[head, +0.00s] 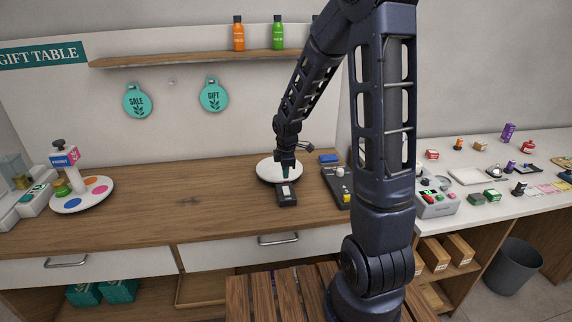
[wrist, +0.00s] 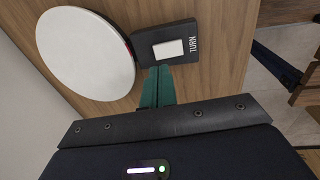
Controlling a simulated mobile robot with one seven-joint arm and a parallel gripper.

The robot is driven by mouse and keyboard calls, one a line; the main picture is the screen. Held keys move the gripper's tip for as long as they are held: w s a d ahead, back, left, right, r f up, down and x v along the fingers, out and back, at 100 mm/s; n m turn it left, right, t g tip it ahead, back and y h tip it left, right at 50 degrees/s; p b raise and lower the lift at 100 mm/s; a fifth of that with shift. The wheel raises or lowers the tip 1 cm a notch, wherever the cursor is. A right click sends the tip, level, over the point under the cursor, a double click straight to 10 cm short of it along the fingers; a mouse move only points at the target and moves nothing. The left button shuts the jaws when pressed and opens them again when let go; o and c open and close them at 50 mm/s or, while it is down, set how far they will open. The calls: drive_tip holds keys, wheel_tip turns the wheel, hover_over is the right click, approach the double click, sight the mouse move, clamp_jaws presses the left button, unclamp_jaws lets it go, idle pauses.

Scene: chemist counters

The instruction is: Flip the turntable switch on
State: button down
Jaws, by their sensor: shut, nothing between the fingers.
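The turntable is a round white disc (head: 268,170) on the wooden counter; it also fills the upper left of the wrist view (wrist: 85,52). Its switch box (head: 287,199) is dark, with a white rocker on top. In the wrist view the box (wrist: 144,48) carries the word TURN, and the white rocker (wrist: 169,49) shows clearly. My gripper (head: 288,172) is shut and empty, pointing down by the disc and the box. In the wrist view its green fingers (wrist: 158,72) end close to the near edge of the box. I cannot tell whether they touch it.
A dark device with a yellow button (head: 347,199) and a blue block (head: 329,158) stand right of the switch box. A colored-dot stand (head: 82,195) is at the left. A shelf (head: 200,59) with bottles hangs above. The counter's middle left is clear.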

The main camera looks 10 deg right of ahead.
sight(285, 188)
drive_tip(key=shift+w+f, duration=0.2)
drive_tip(key=shift+f, duration=1.15)
drive_tip(key=shift+w+f, duration=0.2)
drive_tip(key=shift+f, duration=1.15)
drive_tip(key=shift+w+f, duration=0.1)
drive_tip(key=shift+f, duration=0.1)
drive_tip(key=shift+s, duration=0.2)
drive_tip(key=shift+s+r, duration=0.15)
drive_tip(key=shift+s, duration=0.5)
drive_tip(key=shift+r, duration=0.15)
wheel_tip(285, 188, up, 14)
drive_tip(key=s, duration=0.2)
drive_tip(key=shift+f, duration=0.2)
drive_tip(key=shift+w, duration=0.15)
